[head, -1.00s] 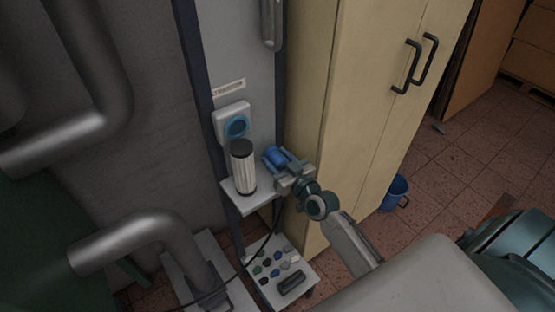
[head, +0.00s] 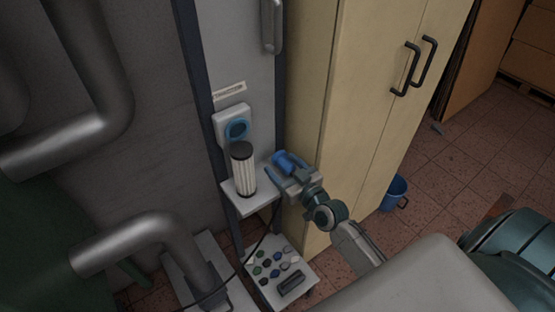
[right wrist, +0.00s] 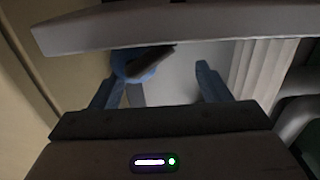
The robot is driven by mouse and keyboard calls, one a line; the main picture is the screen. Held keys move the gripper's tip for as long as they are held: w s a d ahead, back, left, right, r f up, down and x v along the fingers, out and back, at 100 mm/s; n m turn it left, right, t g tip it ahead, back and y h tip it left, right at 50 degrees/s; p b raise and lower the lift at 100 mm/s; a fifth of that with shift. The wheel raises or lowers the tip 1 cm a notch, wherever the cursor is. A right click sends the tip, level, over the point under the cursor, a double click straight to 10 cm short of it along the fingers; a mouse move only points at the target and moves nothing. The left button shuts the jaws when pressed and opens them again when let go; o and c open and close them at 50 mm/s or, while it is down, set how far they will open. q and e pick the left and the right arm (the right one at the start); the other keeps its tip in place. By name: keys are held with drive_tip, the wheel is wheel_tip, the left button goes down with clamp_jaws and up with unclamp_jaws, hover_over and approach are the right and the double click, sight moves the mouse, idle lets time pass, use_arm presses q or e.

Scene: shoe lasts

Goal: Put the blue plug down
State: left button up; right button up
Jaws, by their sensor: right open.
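The blue plug (head: 284,162) is at the right end of the small white shelf (head: 246,202) in the head view. My right gripper (head: 288,172) is open around or right beside it, with its blue fingers spread. In the right wrist view the plug (right wrist: 132,62) shows near the left finger, partly behind a pale bar, and the right finger stands well apart from it. The head view does not show clearly whether the plug rests on the shelf. My left gripper is not in view.
A ribbed filter cylinder (head: 243,172) with a black cap stands on the shelf, left of the plug. A socket with a blue ring (head: 236,129) is on the panel above. A cream cabinet (head: 345,120) is close on the right.

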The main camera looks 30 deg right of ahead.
drive_tip(key=s+d, duration=0.1)
drive_tip(key=s, duration=0.7)
drive_tip(key=shift+s+p, duration=0.35)
drive_tip(key=shift+p, duration=0.1)
drive_tip(key=shift+d, duration=0.1)
drive_tip(key=s+d+f+g+h, duration=0.1)
drive_tip(key=s+d+f+g, duration=0.15)
drive_tip(key=f, duration=0.95)
drive_tip(key=s+d+f+m+g+h, duration=0.1)
drive_tip(key=s+f+g, duration=0.25)
drive_tip(key=f, duration=0.75)
drive_tip(key=s+d+f+g+h, duration=0.15)
drive_tip(key=s+f, duration=0.25)
drive_tip(key=f, duration=0.8)
drive_tip(key=s+a+f+g, duration=0.2)
drive_tip(key=s+f+g, duration=0.2)
drive_tip(key=s+f, duration=0.6)
drive_tip(key=s+a+f+g, duration=0.1)
drive_tip(key=s+f+g, duration=0.4)
drive_tip(key=s, duration=1.3)
wheel_tip(320, 180, down, 5)
drive_tip(key=shift+a+r, duration=0.1)
drive_tip(key=shift+a, duration=0.3)
